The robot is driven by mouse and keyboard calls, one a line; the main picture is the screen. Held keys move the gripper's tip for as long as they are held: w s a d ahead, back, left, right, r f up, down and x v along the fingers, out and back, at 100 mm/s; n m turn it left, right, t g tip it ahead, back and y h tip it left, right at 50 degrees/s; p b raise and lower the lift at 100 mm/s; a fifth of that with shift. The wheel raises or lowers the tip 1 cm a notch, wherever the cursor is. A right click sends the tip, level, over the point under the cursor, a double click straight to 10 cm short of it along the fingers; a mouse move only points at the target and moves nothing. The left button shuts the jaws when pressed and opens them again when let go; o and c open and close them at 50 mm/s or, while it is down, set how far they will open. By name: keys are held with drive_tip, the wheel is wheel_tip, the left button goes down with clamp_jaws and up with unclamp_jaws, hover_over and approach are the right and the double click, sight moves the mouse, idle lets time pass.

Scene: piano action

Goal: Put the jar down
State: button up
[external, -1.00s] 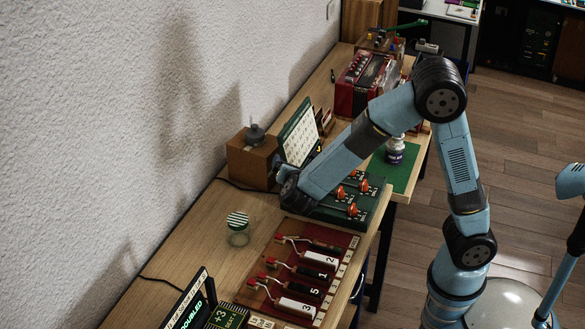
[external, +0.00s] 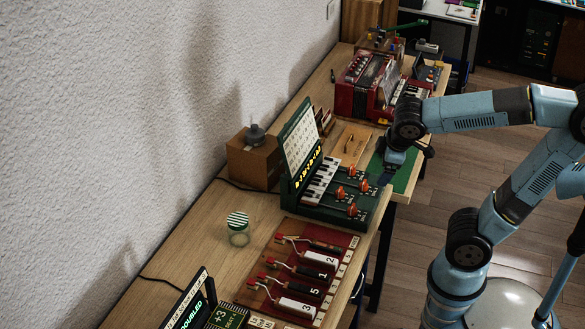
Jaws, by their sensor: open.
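A clear glass jar (external: 239,238) with a green-and-white striped lid (external: 237,221) stands upright on the wooden table, left of the small piano device. My gripper (external: 385,178) is open, at the right end of the piano device beside the green mat, well away from the jar. Its fingers are small and dark in this view. Nothing shows between them.
The green piano device (external: 325,195) with orange-knobbed levers stands mid-table. A brown box (external: 253,160) stands by the wall. A red accordion-like case (external: 360,90) is behind. Bare table surrounds the jar.

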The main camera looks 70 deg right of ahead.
drive_tip(key=s+a+r+m+t+y, duration=0.2)
drive_tip(key=s+a+m, duration=0.1)
drive_tip(key=s, duration=0.1)
drive_tip(key=shift+s+a+r+y, duration=0.15)
drive_tip(key=shift+s+a+y, duration=0.25)
idle(0.9)
